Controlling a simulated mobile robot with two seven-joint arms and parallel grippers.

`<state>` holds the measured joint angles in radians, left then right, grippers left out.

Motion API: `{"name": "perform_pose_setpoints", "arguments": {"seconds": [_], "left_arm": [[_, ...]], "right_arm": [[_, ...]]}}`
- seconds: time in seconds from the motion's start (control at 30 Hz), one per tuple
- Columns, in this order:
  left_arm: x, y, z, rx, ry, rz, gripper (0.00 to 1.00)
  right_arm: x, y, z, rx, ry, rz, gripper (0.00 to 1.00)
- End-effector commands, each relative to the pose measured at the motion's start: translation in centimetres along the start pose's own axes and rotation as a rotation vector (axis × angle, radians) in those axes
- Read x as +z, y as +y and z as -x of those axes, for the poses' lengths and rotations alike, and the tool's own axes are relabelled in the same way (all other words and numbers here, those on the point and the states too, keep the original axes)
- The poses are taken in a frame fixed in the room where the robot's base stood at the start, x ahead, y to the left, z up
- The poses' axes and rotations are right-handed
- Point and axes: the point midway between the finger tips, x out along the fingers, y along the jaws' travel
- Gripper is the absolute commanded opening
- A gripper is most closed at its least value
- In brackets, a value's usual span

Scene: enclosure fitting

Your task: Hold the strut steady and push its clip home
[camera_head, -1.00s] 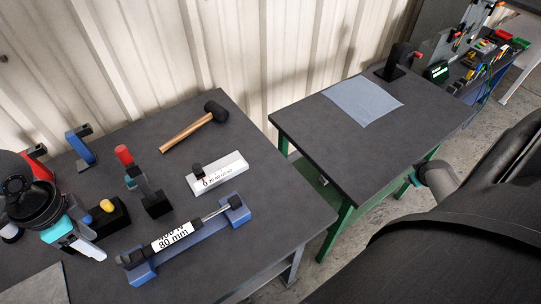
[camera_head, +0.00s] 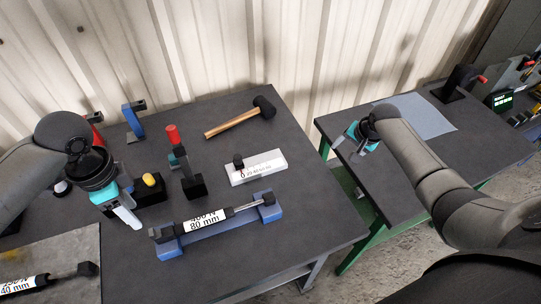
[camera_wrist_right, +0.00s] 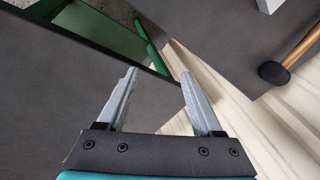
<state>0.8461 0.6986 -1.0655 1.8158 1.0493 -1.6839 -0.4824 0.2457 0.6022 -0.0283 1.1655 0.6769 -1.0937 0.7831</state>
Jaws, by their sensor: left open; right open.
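The strut (camera_head: 242,209), with a white label reading "80 mm", lies across a blue cradle (camera_head: 215,233) on the near table. It has black ends and a thin rod towards the right. I cannot make out its clip at this size. My left gripper (camera_head: 130,218) is open, pointing down, just left of the strut's left end and apart from it.
A second strut (camera_head: 22,287), marked "40 mm", lies on a grey mat (camera_head: 75,252). A cloth (camera_head: 432,124) lies on the other table.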

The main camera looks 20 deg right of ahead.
Motion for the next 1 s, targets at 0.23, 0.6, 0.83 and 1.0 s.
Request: {"name": "perform_pose_setpoints", "arguments": {"seconds": [0.23,0.6,0.83,1.0], "left_arm": [[0.0,0.0,0.0,0.0,0.0,0.0,0.5],[0.0,0.0,0.0,0.0,0.0,0.0,0.5],[0.0,0.0,0.0,0.0,0.0,0.0,0.5],[0.0,0.0,0.0,0.0,0.0,0.0,0.5]], "right_arm": [[7.7,-6.6,0.6,0.054,-0.137,-0.165,0.68],[18.2,-12.7,5.0,0.232,-0.22,-0.387,0.68],[21.7,-14.8,11.2,0.325,-0.179,-0.492,0.68],[22.3,-15.0,15.0,0.356,-0.133,-0.533,0.68]]}}
